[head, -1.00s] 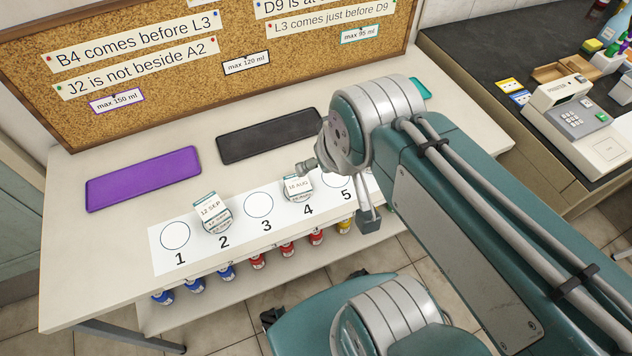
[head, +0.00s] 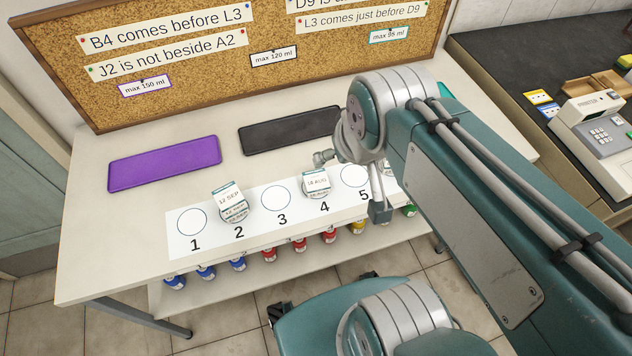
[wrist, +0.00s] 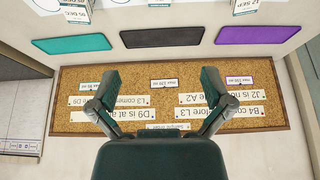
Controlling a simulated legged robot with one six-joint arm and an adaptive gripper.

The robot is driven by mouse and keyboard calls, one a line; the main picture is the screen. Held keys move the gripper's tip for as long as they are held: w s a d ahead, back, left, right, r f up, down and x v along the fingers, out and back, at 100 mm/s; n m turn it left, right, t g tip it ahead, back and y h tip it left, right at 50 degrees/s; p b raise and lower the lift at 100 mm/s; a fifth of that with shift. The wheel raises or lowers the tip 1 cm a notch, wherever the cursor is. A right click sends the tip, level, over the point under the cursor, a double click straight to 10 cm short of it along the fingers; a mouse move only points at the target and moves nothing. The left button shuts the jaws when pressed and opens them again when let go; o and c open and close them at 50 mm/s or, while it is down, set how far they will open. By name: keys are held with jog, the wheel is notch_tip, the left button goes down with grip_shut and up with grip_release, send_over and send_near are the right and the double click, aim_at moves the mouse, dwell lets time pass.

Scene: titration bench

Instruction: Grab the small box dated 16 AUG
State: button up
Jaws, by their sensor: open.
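The small box marked AUG (head: 317,184) stands on circle 4 of the numbered white strip (head: 183,247); its day number is tiny but looks like 16. A similar box marked 12 SEP (head: 231,201) stands on circle 2. In the wrist view, upside down, the 12 SEP box (wrist: 247,6) is cut off at the top right. A box at top middle (wrist: 160,4), probably the AUG one, is also cut off, and another box (wrist: 76,10) is at left. My gripper (wrist: 160,80) is open and empty, apart from the boxes, over the board in the picture.
Behind the strip lie a purple mat (head: 165,163), a black mat (head: 290,130) and a teal mat (wrist: 70,40). A cork board (head: 210,85) with notes stands behind them. Several coloured bottles (head: 269,254) sit on the lower shelf. A dark bench (head: 500,75) is at right.

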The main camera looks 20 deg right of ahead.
jog(key=w+f+g, duration=0.3)
jog(key=w+f, duration=0.3)
jog(key=w, duration=0.3)
jog(key=g, duration=0.2)
send_near(315, 177)
jog(key=shift+m, duration=0.3)
jog(key=f, duration=0.5)
jog(key=shift+w+f, duration=0.25)
jog(key=shift+w, duration=0.05)
jog(key=f, duration=0.5)
jog(key=shift+s+f, duration=0.15)
jog(key=shift+s, duration=0.05)
jog(key=c, duration=0.9)
